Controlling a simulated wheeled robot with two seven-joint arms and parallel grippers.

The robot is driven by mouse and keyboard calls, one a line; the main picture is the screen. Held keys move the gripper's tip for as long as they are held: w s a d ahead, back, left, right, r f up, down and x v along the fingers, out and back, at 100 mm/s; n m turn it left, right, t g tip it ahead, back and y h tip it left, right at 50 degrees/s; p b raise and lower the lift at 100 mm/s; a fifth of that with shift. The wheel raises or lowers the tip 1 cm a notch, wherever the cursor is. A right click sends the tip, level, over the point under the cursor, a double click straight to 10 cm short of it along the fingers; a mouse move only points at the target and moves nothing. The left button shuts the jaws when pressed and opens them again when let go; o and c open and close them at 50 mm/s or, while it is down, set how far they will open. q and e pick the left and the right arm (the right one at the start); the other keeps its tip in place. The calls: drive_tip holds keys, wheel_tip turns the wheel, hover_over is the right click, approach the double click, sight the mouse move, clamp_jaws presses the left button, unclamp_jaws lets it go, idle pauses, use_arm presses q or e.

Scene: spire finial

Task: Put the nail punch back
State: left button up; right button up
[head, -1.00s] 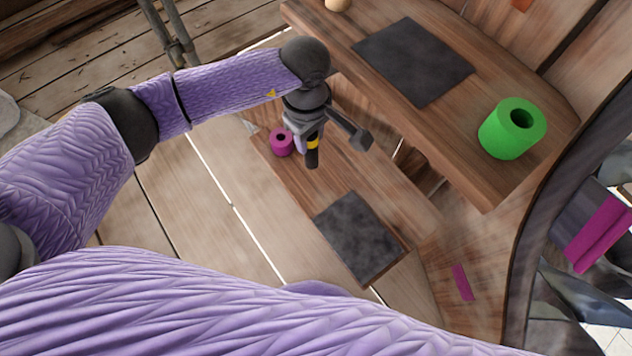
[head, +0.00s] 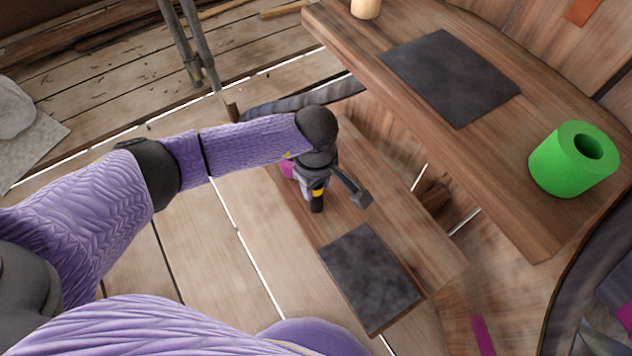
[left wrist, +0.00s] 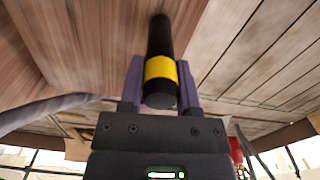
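The nail punch, a black rod with a yellow band (head: 317,204), is in my left gripper (head: 316,188) and points downward in the head view. In the left wrist view the punch (left wrist: 160,36) sits between the two purple fingers of my left gripper (left wrist: 160,70), which are shut on it at the yellow band. A magenta cylinder (head: 286,168) is partly hidden behind my left gripper on the lower wooden shelf (head: 410,225). A green cylinder with a round hole in its top (head: 560,165) stands on the upper wooden shelf (head: 500,200). My right gripper is not in view.
A dark mat (head: 370,278) lies on the lower shelf, and another dark mat (head: 450,77) on the upper shelf. A pale wooden cylinder (head: 366,8) stands at the upper shelf's far end. Bare wood lies between the upper mat and the green cylinder.

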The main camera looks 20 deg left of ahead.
use_arm(q)
drive_tip(key=o, duration=0.4)
drive_tip(key=shift+c, duration=0.2)
drive_tip(key=shift+r, duration=0.1)
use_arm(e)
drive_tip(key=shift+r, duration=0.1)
use_arm(q)
wheel_tip(320, 180, up, 12)
drive_tip(key=p, duration=0.6)
drive_tip(key=shift+p, duration=0.35)
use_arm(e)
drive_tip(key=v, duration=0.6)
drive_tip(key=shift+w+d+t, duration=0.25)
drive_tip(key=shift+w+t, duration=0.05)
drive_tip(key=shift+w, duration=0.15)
